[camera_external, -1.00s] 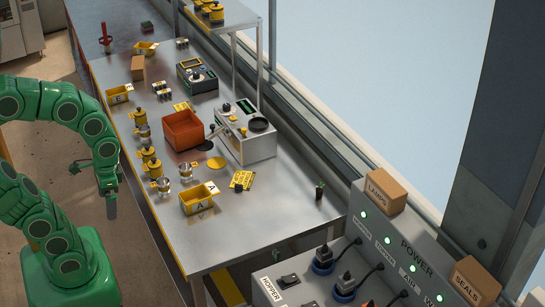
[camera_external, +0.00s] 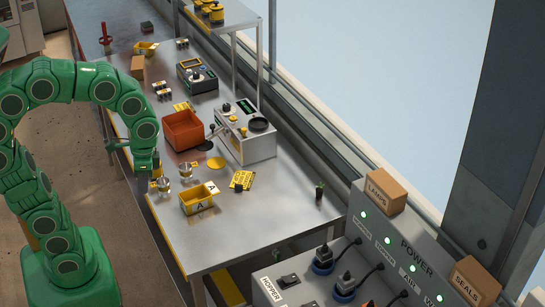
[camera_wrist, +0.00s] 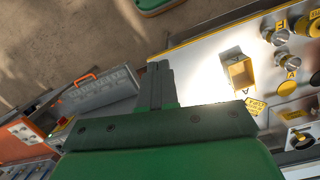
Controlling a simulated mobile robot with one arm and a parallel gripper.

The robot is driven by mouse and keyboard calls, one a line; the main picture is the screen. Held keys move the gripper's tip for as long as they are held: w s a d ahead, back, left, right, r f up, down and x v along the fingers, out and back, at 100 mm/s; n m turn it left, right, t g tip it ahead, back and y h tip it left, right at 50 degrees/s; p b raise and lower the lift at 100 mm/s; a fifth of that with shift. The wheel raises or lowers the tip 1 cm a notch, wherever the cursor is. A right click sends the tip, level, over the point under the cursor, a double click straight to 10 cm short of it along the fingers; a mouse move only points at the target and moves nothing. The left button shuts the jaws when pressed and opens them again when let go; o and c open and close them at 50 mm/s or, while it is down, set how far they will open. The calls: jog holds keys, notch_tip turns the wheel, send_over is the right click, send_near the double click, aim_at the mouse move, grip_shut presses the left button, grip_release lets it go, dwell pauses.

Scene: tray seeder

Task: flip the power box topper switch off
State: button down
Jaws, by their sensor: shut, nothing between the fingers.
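The power box (camera_external: 330,262) is the grey sloped panel at the lower right of the external view, marked POWER. Lit green lamps run along its upright back. Black plugs with cables and black switches sit on its lower face. One dark rocker switch (camera_external: 289,281) is beside a label that looks like HOPPER or TOPPER; the small lettering is hard to read. My gripper (camera_external: 155,172) is over the left edge of the steel table, well left of the power box. Its fingers (camera_wrist: 158,85) are together and empty in the wrist view. I cannot make out the power box there.
The steel table (camera_external: 245,215) holds a yellow bin marked A (camera_external: 198,198), an orange bin (camera_external: 183,131), a grey machine (camera_external: 246,135) and glass jars. Cardboard boxes (camera_external: 384,191) stand on the power box. A grey case with an orange handle (camera_wrist: 98,98) shows in the wrist view.

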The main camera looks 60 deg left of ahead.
jog(key=w+d+r+m, duration=0.1)
jog(key=w+d+m, duration=0.3)
jog(key=w+d, duration=0.55)
jog(key=w+d+r+m, duration=0.1)
jog(key=w+d+m, duration=0.35)
jog(key=w, duration=0.75)
jog(key=m, duration=0.6)
send_over(301, 305)
jog(key=w+a, duration=0.1)
jog(key=w, duration=0.3)
notch_tip(301, 305, down, 8)
jog(key=shift+s+d+f+m+g, duration=0.2)
jog(key=shift+d+f+m+g, duration=0.15)
jog(key=shift+d, duration=0.1)
jog(key=shift+f, duration=0.1)
jog(key=x, duration=1.3)
jog(key=shift+f, duration=0.4)
